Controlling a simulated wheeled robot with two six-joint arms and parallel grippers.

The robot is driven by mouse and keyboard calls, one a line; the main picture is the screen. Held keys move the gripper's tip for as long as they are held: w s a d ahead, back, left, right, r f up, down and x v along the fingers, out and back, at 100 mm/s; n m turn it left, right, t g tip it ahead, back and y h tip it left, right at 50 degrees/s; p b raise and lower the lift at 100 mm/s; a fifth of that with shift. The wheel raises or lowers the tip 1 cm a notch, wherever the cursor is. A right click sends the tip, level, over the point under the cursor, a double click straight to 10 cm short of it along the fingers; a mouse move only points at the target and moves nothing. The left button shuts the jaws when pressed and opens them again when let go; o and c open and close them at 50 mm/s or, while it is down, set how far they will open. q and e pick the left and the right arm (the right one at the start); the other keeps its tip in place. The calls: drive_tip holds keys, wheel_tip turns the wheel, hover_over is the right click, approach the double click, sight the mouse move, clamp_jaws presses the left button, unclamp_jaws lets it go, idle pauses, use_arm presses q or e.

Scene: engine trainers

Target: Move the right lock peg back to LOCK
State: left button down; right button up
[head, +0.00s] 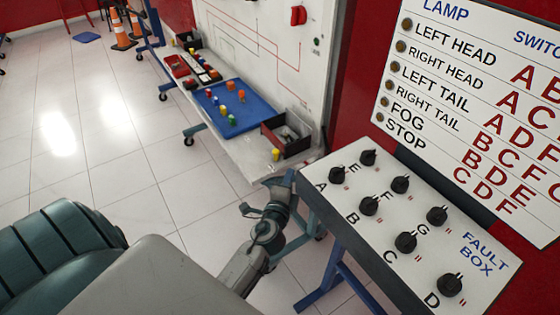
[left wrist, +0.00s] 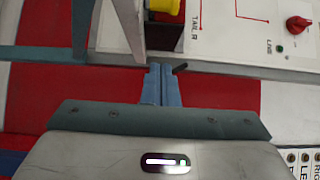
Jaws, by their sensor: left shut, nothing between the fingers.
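My left gripper (head: 284,181) reaches up to the left end of the fault box and the lower right corner of the trainer board. Its fingers are shut and empty; they show from behind in the left wrist view (left wrist: 161,84). A short dark peg (left wrist: 180,68) sticks out just right of the fingertips in that view, at the grey edge of the board. I cannot tell whether it touches the fingers or whether it is the right lock peg. No LOCK label is legible. My right gripper is not in view.
The fault box (head: 400,215) with several black knobs stands right of the gripper. The trainer board's shelf holds a blue mat (head: 240,115), a dark bin (head: 286,132) and a yellow part (head: 276,155). A lamp chart (head: 470,100) hangs behind. The tiled floor at left is mostly clear.

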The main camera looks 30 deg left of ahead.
use_arm(q)
drive_tip(key=w+a, duration=0.1)
drive_tip(key=a, duration=0.1)
drive_tip(key=w+a+p, duration=0.1)
drive_tip(key=w+a, duration=0.1)
drive_tip(key=shift+w+a, duration=0.2)
drive_tip(key=shift+a, duration=0.4)
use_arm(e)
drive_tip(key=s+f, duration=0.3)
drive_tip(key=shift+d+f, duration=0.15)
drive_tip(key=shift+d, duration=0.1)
